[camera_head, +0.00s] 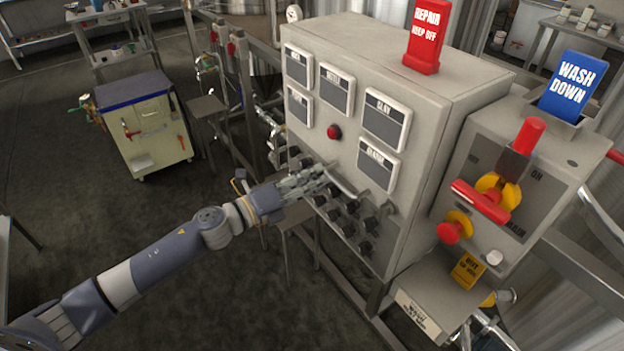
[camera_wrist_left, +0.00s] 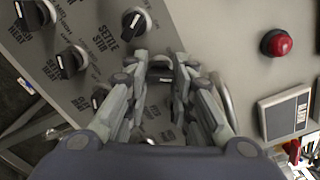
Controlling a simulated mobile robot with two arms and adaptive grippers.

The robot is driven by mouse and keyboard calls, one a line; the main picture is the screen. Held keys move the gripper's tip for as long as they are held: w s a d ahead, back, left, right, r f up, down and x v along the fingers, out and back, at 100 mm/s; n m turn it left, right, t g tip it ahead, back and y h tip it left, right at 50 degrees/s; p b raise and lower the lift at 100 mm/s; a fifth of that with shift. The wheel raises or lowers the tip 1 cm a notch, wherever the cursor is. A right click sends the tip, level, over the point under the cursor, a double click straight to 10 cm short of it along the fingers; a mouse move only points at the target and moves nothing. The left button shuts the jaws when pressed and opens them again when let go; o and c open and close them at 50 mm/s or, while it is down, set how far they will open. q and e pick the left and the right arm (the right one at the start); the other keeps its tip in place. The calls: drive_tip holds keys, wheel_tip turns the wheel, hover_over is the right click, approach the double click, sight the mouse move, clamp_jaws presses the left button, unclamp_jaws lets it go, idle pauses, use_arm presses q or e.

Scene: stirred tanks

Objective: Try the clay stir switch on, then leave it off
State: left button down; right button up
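The grey control cabinet (camera_head: 421,119) carries rows of black knob switches (camera_head: 365,248) low on its front. My left gripper (camera_head: 318,172) reaches these knobs from the left. In the left wrist view, its open fingers (camera_wrist_left: 160,75) flank one black knob with a pale pointer (camera_wrist_left: 160,58); I cannot tell whether they touch it. That knob's label is hidden, so I cannot tell whether it is the clay stir switch. A knob labelled "SETTLE STIR" (camera_wrist_left: 136,22) is just left of the fingers. A "CLAY" display (camera_head: 386,121) sits above the knobs. My right gripper is out of view.
A curved metal handle (camera_head: 342,183) is close beside my left fingers. A red button (camera_head: 334,132) sits above them. A red "REPAIR KEEP OFF" sign (camera_head: 427,35) tops the cabinet. A box with red and yellow handles (camera_head: 527,176) stands to the right. Open floor (camera_head: 90,225) lies left.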

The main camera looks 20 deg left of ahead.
use_arm(q)
drive_tip(key=shift+n, duration=0.3)
drive_tip(key=n+p, duration=0.3)
drive_tip(key=n, duration=0.2)
drive_tip(key=shift+r+n+p, duration=0.1)
drive_tip(key=shift+n+p, duration=0.2)
drive_tip(key=shift+p, duration=0.1)
drive_tip(key=n+p, duration=0.2)
drive_tip(key=n, duration=0.2)
drive_tip(key=shift+n+p, duration=0.45)
drive_tip(key=shift+n, duration=0.35)
drive_tip(key=c, duration=1.4)
unclamp_jaws()
drive_tip(key=shift+o, duration=0.2)
